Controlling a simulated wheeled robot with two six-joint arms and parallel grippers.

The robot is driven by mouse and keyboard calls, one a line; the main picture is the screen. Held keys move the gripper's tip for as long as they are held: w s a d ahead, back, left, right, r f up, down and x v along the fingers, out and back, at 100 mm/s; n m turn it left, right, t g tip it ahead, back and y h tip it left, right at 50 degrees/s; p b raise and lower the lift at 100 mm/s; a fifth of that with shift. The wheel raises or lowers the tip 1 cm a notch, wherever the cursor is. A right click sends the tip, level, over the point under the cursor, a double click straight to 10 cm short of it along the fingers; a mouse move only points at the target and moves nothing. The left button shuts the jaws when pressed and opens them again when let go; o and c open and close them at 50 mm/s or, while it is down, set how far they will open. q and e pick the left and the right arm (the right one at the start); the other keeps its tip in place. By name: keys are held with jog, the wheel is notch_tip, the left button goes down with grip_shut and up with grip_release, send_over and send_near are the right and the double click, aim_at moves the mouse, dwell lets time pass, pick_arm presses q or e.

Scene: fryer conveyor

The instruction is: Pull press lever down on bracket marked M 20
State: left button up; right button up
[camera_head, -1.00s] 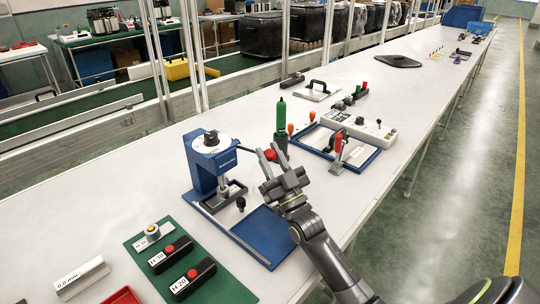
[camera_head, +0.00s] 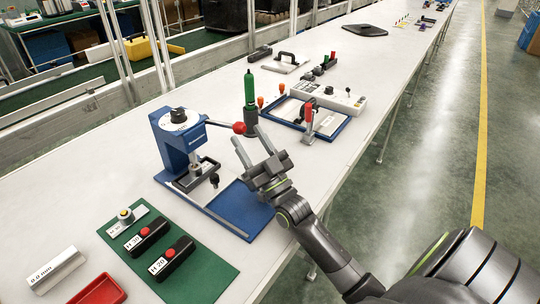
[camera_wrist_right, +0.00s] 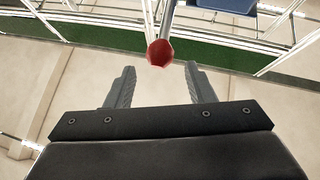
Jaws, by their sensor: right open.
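The blue press (camera_head: 172,140) stands on the white bench. Its lever runs out to the right and ends in a red knob (camera_head: 239,128), at about the height of the press head. A dark fixture (camera_head: 193,176) sits under the press head; I cannot read any bracket mark there. My right gripper (camera_head: 251,144) is open and empty, its fingers just below and right of the knob. In the right wrist view the red knob (camera_wrist_right: 160,53) lies just beyond the gap between the open fingertips (camera_wrist_right: 160,70), apart from them. My left gripper is out of view.
A green mat (camera_head: 205,262) holds black blocks with red buttons, one label seeming to read 20. A green-handled tool (camera_head: 250,92) stands behind the knob. A blue-framed fixture (camera_head: 335,127) lies beyond.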

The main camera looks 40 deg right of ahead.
jog(key=s, duration=0.9)
jog(key=shift+d, duration=0.35)
